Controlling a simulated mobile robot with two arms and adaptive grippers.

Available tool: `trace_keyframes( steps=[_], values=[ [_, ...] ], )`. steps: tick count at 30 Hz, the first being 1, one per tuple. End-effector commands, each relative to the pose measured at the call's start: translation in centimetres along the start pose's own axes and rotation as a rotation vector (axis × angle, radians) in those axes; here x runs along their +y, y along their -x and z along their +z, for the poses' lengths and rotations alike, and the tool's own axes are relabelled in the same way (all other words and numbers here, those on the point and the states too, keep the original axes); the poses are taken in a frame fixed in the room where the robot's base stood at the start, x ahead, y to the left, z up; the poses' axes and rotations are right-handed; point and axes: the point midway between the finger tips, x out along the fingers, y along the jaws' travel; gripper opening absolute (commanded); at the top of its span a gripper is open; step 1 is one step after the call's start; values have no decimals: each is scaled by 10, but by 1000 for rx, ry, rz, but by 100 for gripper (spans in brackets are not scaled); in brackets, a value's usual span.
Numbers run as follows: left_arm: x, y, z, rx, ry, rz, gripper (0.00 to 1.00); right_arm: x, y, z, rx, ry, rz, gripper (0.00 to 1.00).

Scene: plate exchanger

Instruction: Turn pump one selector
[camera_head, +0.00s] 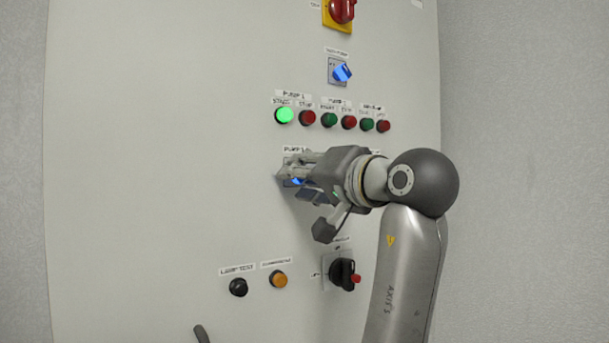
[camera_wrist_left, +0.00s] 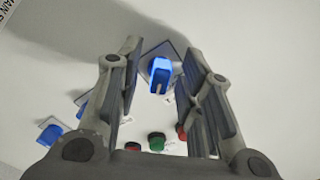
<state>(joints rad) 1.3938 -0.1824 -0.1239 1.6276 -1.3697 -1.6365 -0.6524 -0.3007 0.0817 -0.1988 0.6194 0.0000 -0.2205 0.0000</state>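The pump one selector (camera_wrist_left: 160,72) is a blue knob on a square plate. In the left wrist view it stands between the two fingers of my left gripper (camera_wrist_left: 155,85), with a gap on each side. In the head view my left gripper (camera_head: 288,176) is at the panel below the "PUMP 1" label, its arm rising from the lower right. Only a bit of the blue knob (camera_head: 297,181) shows there past the fingers. The gripper is open. My right gripper is not in view.
The panel (camera_head: 150,150) carries a row of lit green and other buttons (camera_head: 307,117) above my gripper, and a blue selector (camera_head: 342,72) higher. A black rotary switch (camera_head: 343,272) sits below. Two further blue selectors (camera_wrist_left: 76,97) show in the left wrist view.

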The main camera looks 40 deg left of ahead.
Motion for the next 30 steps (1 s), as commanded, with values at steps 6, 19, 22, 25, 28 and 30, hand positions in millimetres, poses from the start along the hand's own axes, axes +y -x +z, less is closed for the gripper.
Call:
trace_keyframes(
  steps=[6,19,22,25,28,30],
  values=[
    [0,0,0,0,-1,0,13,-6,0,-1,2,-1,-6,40],
    [1,0,1,0,41,0,0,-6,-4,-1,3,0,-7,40],
    [2,1,1,1,87,1,0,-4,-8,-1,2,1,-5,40],
    [2,1,1,1,154,2,0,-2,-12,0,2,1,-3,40],
    [3,1,1,1,233,2,0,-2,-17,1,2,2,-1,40],
    [3,1,1,0,292,1,0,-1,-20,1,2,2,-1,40]
  ],
)
